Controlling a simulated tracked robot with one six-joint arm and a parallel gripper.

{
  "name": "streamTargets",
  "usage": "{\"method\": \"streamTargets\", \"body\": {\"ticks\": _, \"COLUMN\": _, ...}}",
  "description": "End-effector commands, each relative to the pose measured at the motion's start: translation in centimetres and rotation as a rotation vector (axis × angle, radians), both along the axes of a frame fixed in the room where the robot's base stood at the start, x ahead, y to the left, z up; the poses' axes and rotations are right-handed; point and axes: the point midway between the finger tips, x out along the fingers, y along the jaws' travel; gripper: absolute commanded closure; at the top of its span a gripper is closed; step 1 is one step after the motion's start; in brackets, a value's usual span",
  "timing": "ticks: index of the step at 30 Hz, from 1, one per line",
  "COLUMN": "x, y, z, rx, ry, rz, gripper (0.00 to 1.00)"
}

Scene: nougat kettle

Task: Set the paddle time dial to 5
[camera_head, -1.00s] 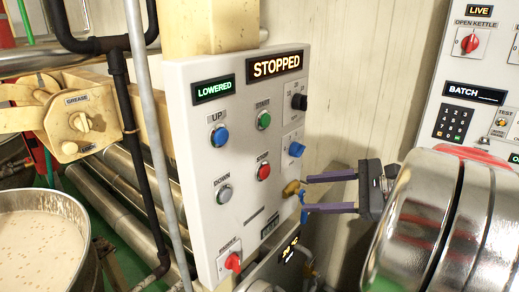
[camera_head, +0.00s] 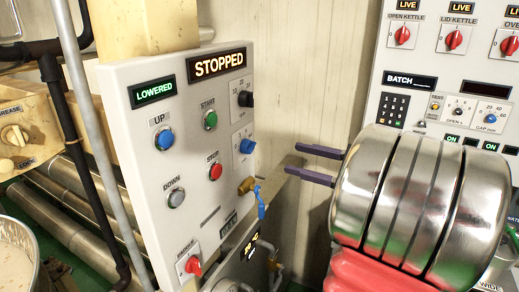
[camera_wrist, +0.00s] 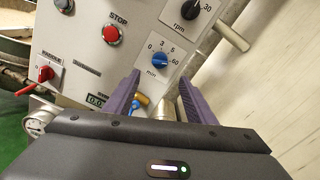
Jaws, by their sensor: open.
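The paddle time dial is taken to be the blue knob (camera_head: 247,146) at the right edge of the STOPPED panel, with a scale in min. In the wrist view the blue knob (camera_wrist: 160,60) sits ahead, framed between the fingertips, with 0, 3, 5 and 60 around it. I cannot tell which number its pointer marks. My gripper (camera_head: 292,158) is open and empty, its purple fingers pointing left toward the panel's right edge. In the wrist view my gripper (camera_wrist: 160,76) has its fingers spread wide, apart from the knob.
A black rpm knob (camera_head: 246,99) is just above the dial. A red stop button (camera_head: 215,172) is to its left. A brass valve with a blue lever (camera_head: 261,203) sticks out below it. A second control panel (camera_head: 440,107) stands at right.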

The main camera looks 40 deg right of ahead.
Motion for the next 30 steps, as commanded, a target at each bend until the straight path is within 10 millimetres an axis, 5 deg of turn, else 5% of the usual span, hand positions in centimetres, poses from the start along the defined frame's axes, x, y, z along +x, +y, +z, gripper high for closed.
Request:
{"method": "streamTargets", "body": {"ticks": 21, "x": 9.2, "y": 3.4, "z": 0.0, "rx": 0.000, "ry": 0.001, "rz": 0.002, "gripper": 0.50}}
{"method": "streamTargets", "body": {"ticks": 30, "x": 11.6, "y": 4.1, "z": 0.0, "rx": 0.000, "ry": 0.001, "rz": -0.002, "gripper": 0.50}}
